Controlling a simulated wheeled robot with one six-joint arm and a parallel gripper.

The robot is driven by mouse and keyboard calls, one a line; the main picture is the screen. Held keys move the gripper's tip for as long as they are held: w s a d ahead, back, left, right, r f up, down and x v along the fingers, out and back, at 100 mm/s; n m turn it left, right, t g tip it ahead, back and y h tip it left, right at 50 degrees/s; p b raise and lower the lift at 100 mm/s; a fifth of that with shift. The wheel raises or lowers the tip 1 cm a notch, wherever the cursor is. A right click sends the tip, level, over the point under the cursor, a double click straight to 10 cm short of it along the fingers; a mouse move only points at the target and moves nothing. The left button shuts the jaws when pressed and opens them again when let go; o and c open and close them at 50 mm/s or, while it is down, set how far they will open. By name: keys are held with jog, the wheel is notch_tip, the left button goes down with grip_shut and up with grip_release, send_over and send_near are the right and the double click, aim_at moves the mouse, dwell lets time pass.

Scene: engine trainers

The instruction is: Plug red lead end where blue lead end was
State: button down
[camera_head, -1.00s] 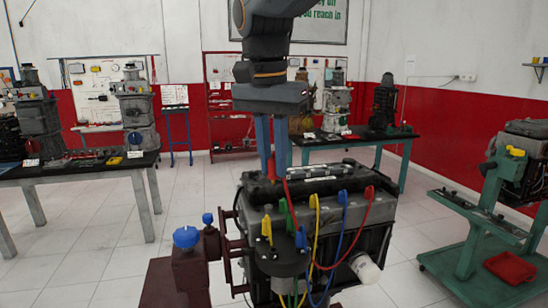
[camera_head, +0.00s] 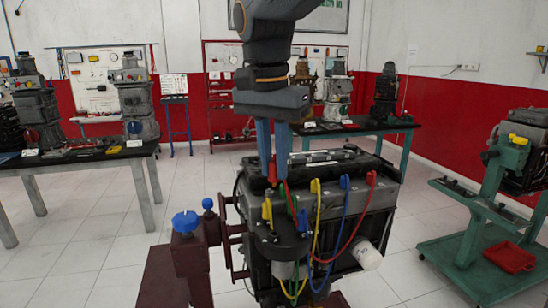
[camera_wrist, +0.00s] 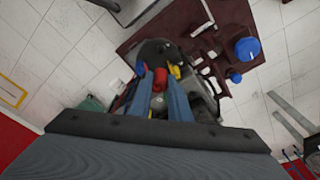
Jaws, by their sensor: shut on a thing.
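My gripper (camera_head: 272,178) is shut on a red lead end (camera_head: 271,170); it also shows between the fingers in the wrist view (camera_wrist: 160,79). It hangs just above and behind the black cap (camera_head: 283,242) on the engine (camera_head: 325,205), apart from the cap as far as I can see. On the cap stand a yellow lead end (camera_head: 267,210) and a blue lead end (camera_head: 303,220). The wrist view shows the cap (camera_wrist: 154,51) beyond the fingertips. The exact sockets are too small to tell.
Green (camera_head: 293,204), yellow (camera_head: 315,187), blue (camera_head: 345,182) and red (camera_head: 371,178) lead ends stand in a row along the engine, their wires looping to the cap. A blue knob (camera_head: 186,221) is on the stand at left. Tables with other engines are behind.

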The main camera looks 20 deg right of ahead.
aim_at(274, 180)
jog(key=shift+f+b, duration=1.15)
jog(key=shift+f, duration=1.65)
jog(key=shift+f, duration=0.15)
jog(key=shift+f+b, duration=0.9)
jog(key=shift+f, duration=1.7)
jog(key=shift+r+p, duration=0.1)
jog(key=shift+p, duration=0.25)
jog(key=shift+f, duration=0.95)
jog(key=c, duration=1.6)
grip_release()
jog(key=shift+o, duration=0.2)
